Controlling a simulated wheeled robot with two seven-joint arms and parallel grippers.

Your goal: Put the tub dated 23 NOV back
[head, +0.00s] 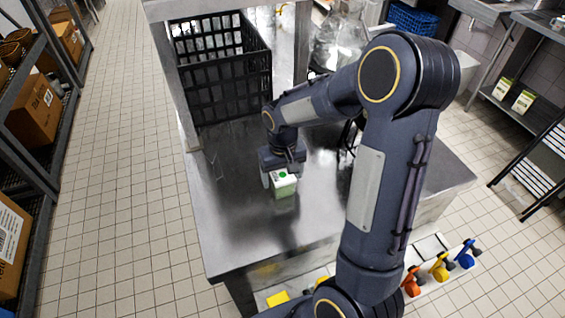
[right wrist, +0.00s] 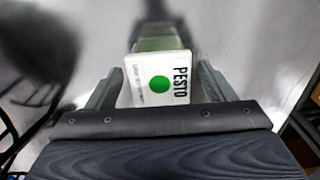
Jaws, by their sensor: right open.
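A small tub with a white lid and greenish sides (head: 285,185) stands on the steel table (head: 235,215). In the right wrist view the tub (right wrist: 160,78) has a white label reading PESTO, a green dot and a line of small print; I cannot read a date on it. My right gripper (head: 280,170) is down at the tub, its two fingers on either side of it in the right wrist view (right wrist: 158,88). The jaws are open, and the tub is not gripped. My left gripper is not in view.
A black lattice crate (head: 222,75) stands at the back left of the table, beside a steel post. Clear wrapped items (head: 340,40) lie at the back, partly behind my arm. Shelves with cardboard boxes (head: 35,110) stand left. The table's front left is bare.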

